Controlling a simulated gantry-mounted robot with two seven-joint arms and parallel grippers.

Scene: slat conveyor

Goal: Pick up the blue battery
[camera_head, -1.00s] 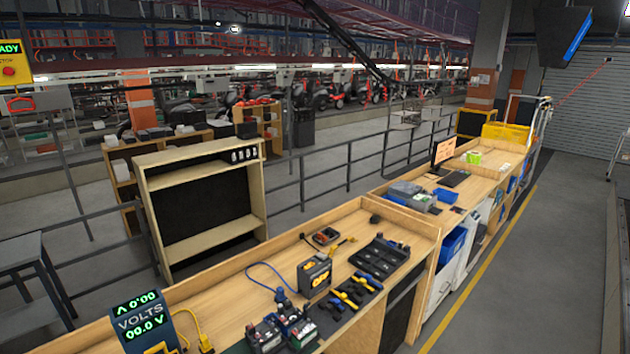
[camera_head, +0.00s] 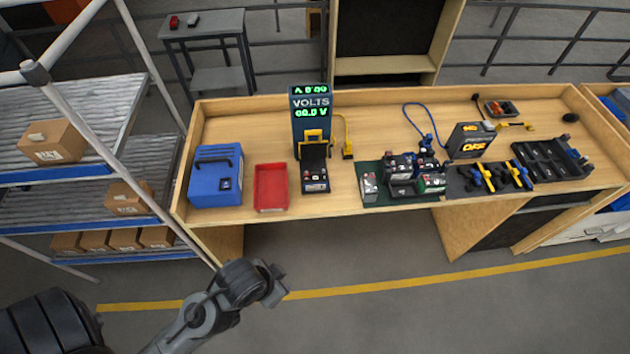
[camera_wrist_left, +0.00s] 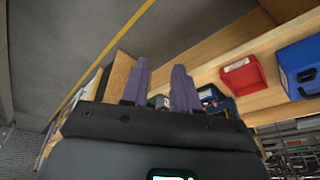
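Small batteries show partly behind the fingers. My right gripper is out of view.
A red tray (camera_head: 271,187) and a blue case (camera_head: 216,176) stand left of the tester. Right are a boxed battery (camera_head: 469,141), yellow and blue clamps (camera_head: 497,178) and a black tray (camera_head: 548,165). A shelf rack (camera_head: 90,172) with cartons stands at left.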

